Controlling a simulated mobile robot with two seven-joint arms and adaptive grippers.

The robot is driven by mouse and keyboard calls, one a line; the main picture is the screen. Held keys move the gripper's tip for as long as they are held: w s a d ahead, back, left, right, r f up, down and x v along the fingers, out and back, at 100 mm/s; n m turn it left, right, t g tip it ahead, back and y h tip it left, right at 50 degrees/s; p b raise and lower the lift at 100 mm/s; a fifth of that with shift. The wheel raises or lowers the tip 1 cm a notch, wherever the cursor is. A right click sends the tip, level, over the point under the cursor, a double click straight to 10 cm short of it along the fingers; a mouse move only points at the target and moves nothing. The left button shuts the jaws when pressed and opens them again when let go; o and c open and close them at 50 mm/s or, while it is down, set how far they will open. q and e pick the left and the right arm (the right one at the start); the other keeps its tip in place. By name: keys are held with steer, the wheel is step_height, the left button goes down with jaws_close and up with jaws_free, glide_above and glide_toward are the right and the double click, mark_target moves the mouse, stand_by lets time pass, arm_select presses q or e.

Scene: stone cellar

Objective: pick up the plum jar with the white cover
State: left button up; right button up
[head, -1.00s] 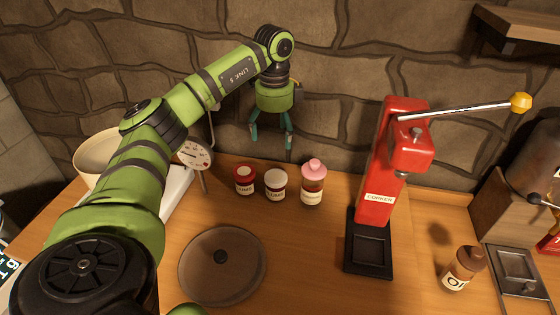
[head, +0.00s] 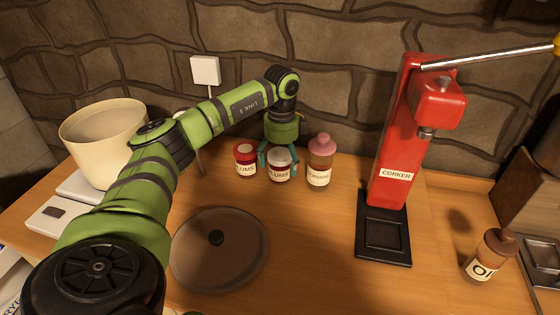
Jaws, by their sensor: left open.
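The plum jar with the white cover (head: 279,174) stands upright on the wooden counter, in the middle of a row of three containers. Its label reads "LUMS" in part. My left gripper (head: 278,160) is open, pointing down over this jar, with its teal fingers at either side of the white cover. I cannot tell whether the fingers touch the jar. A similar jar with a red cover (head: 245,170) stands just left of it. My right gripper is not in view.
A pink-capped bottle (head: 319,176) stands close on the right of the jar. A round dark lid (head: 235,262) lies in front. A red corker (head: 392,175) stands further right, an oil bottle (head: 487,262) beyond it. A cream pot (head: 88,135) sits at left.

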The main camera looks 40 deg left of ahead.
arm_select(q)
steer(key=shift+f, duration=0.85)
steer(key=c, duration=1.4)
steer(key=shift+r, duration=0.15)
